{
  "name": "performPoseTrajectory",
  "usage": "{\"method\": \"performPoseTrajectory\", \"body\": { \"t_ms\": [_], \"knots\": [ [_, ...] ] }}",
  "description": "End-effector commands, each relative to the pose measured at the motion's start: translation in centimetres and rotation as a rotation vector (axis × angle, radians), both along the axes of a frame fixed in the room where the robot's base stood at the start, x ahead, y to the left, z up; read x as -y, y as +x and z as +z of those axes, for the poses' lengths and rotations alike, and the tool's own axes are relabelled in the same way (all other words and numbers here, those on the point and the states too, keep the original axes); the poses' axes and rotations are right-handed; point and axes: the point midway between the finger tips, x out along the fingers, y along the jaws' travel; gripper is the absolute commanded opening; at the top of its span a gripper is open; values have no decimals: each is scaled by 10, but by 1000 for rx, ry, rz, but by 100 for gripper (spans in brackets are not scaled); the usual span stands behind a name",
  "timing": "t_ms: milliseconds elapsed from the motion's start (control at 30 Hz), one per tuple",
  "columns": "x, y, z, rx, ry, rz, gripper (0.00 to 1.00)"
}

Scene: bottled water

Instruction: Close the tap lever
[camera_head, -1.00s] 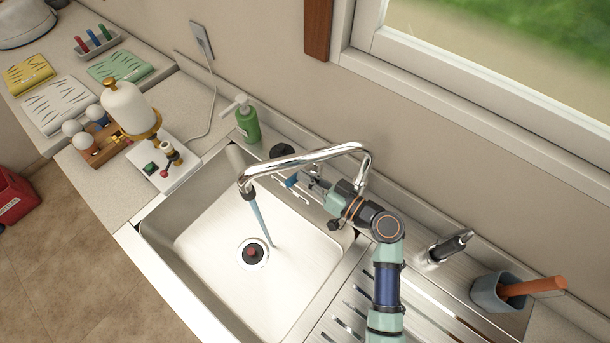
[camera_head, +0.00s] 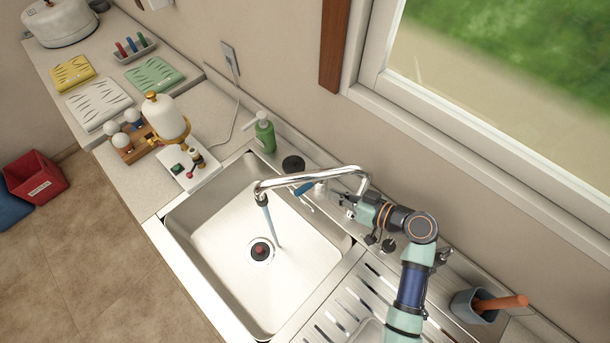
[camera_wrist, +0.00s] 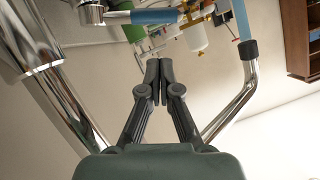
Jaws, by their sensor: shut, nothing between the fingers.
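The chrome tap (camera_head: 315,176) arches over the sink, and a bluish water stream (camera_head: 271,228) runs from its spout into the basin (camera_head: 215,245). The tap lever (camera_head: 303,188) has a blue handle and sits below the spout pipe, toward the wall side of the basin. In the wrist view the blue lever (camera_wrist: 157,17) lies across the top, joined to a chrome body. My gripper (camera_wrist: 152,76) is shut and empty, with its fingertips apart from the lever. In the head view my gripper (camera_head: 343,200) is just right of the lever, close to the tap's base and partly hard to make out.
A green soap bottle (camera_head: 264,134) and a dark round object (camera_head: 293,164) stand behind the basin. The ribbed drainboard (camera_head: 350,300) lies right of it, with a grey cup (camera_head: 470,307) beyond. The wall and window frame (camera_head: 440,115) bound the back.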

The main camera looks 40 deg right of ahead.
Motion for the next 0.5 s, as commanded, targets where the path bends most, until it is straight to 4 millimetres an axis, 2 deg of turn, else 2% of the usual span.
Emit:
{"method": "performPoseTrajectory", "body": {
  "t_ms": [33, 267, 367, 500],
  "knots": [
    [3, -1, 13, -29, 2, 2, 0],
    [6, -1, 3, -59, 3, 7, 0],
    [3, 9, -1, -60, 3, 9, 0],
    [-1, 32, -11, -59, 2, 11, 0]
  ]
}}
